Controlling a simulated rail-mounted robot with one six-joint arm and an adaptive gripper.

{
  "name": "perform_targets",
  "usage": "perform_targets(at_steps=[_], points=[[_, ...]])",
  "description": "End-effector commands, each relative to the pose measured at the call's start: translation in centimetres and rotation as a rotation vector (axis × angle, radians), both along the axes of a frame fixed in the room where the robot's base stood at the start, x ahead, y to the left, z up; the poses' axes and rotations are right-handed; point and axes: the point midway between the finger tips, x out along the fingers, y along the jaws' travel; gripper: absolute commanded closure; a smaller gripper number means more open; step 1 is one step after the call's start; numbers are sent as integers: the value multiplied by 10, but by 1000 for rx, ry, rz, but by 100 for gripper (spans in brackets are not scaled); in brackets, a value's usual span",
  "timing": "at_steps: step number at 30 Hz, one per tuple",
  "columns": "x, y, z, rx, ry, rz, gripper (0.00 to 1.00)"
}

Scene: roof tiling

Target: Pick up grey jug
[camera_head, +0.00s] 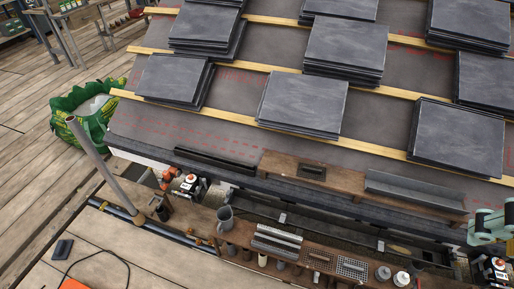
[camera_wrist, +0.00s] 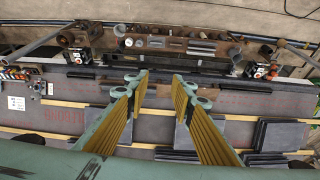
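The grey jug (camera_head: 225,218) stands upright at the left end of a brown wooden shelf of tools, below the roof's lower edge in the head view. The gripper's fingertips are not clear in the head view; only a pale green part of mine shows at the right edge.
The tool shelf (camera_head: 310,257) holds several small containers and trays close to the jug's right. Dark tile stacks (camera_head: 302,103) lie on the roof with wooden battens (camera_head: 385,148). A grey pole (camera_head: 105,167) and a green bag (camera_head: 88,108) stand at the left.

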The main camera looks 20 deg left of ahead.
Motion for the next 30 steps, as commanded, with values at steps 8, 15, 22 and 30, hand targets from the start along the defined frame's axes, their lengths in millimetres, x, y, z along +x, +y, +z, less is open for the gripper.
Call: perform_targets(at_steps=[8,15,22,30], points=[[0,0,0,0,0,0,90],[0,0,0,0,0,0,90],[4,-1,-1,-10,16,9,90],[17,-7,-6,-57,83,43,90]])
